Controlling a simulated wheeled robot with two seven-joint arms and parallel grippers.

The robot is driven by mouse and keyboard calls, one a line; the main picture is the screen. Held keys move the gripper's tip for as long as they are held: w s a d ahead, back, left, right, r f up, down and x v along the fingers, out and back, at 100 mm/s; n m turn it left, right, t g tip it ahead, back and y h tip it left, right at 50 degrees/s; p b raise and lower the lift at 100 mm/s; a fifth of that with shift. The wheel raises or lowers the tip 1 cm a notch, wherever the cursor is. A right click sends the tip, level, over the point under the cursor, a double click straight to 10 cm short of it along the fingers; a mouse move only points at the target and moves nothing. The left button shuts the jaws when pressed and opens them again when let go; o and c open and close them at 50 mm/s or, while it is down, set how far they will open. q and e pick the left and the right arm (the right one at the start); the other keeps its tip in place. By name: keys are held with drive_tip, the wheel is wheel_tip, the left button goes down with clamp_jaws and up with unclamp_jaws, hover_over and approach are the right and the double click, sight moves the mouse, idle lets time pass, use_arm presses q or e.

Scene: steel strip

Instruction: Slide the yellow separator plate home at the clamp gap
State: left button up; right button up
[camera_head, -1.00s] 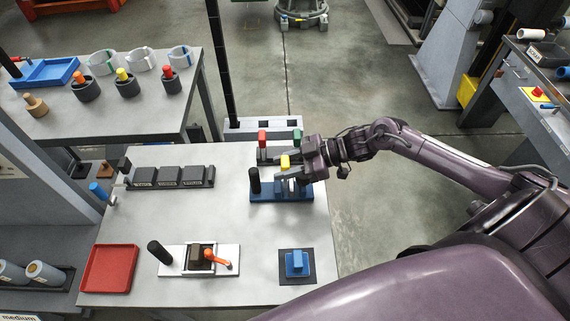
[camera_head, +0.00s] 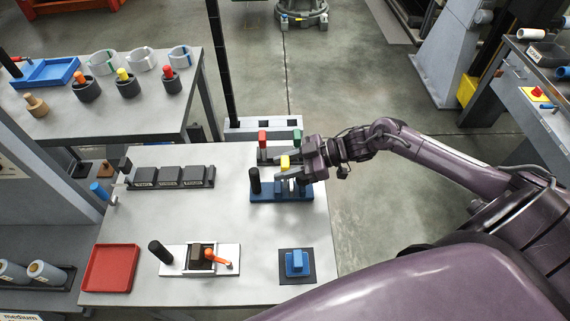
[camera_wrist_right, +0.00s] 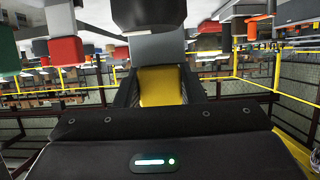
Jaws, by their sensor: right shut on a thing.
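The yellow separator plate (camera_head: 284,162) shows as a yellow top above a blue base (camera_head: 266,197) at the right back of the table. My right gripper (camera_head: 283,175) comes in from the right and is shut on it; yellow also shows between the fingers in the right wrist view (camera_wrist_right: 160,86). A black post (camera_head: 254,180) stands at the left end of the blue base. The plate's lower part is mostly hidden by the fingers, so I cannot tell how deep it sits in the gap. My left gripper is not in view.
Red-topped (camera_head: 262,137) and green-topped (camera_head: 297,137) pieces stand just behind the gripper. A white fixture with an orange lever (camera_head: 213,257), a blue block (camera_head: 298,263) and a red tray (camera_head: 110,268) are nearer the front. The middle of the table is clear.

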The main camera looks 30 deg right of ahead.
drive_tip(key=shift+f+b, duration=1.6)
drive_tip(key=shift+f, duration=0.5)
drive_tip(key=shift+r, duration=0.1)
drive_tip(key=shift+r+p, duration=1.7)
drive_tip(key=shift+p, duration=0.05)
drive_tip(key=shift+p, duration=0.3)
idle(0.7)
drive_tip(key=shift+f+b, duration=1.35)
drive_tip(key=shift+f, duration=0.4)
drive_tip(key=o, duration=1.1)
drive_tip(key=shift+c, duration=0.2)
drive_tip(key=shift+s+d, duration=0.1)
